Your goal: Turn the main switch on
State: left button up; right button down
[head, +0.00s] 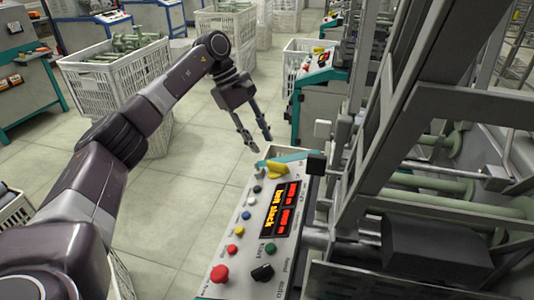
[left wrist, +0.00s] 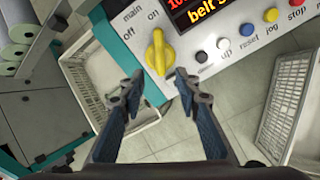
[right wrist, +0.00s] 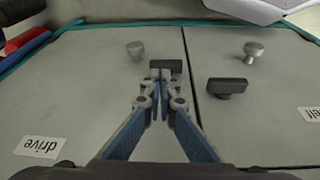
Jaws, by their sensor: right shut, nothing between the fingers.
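The main switch is a yellow knob (head: 277,170) at the far end of the control panel (head: 232,249). In the left wrist view the yellow knob (left wrist: 158,52) stands below the labels "main", "off" and "on", its handle pointing up toward the side of "on". My left gripper (head: 257,143) is open and empty. In the left wrist view its fingertips (left wrist: 155,82) lie either side of the knob's lower end, apparently not touching it. My right gripper (right wrist: 162,78) is shut and empty, shown only in the right wrist view, in front of grey cabinet doors.
The display (head: 281,209) reads "belt slack". Several buttons, a red knob (head: 219,273) and a black selector (head: 262,272) line the panel. Machine frames stand at right. A white crate (head: 120,80) is at left. Dark handles (right wrist: 227,87) stick out from the doors.

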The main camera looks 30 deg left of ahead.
pick_arm(q)
jog(key=shift+v, duration=1.7)
